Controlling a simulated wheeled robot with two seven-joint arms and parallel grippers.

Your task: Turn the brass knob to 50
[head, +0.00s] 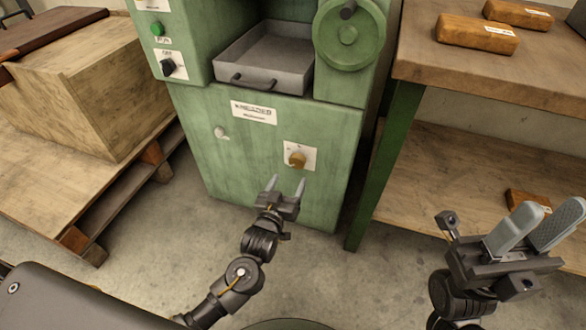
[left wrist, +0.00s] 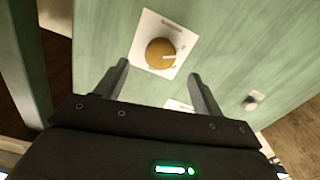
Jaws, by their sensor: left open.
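The brass knob (head: 297,160) sits on a white dial plate on the front of the green machine (head: 230,180). In the left wrist view the brass knob (left wrist: 160,54) shows a pale pointer line toward the right; the plate's markings are too small to read. My left gripper (head: 286,184) is open and empty, just below and in front of the knob. In the left wrist view its two fingers (left wrist: 158,80) stand apart on either side below the knob, not touching it. My right gripper (head: 540,228) is at the right, away from the machine, its two pads apart with nothing seen between them.
A pale round button (head: 220,132) is on the same panel, left of the knob. A black switch (head: 168,66) and green button (head: 157,29) are higher up. A grey tray (head: 265,62) and green handwheel (head: 349,34) are above. A workbench (head: 430,60) stands right, a wooden crate (head: 95,95) left.

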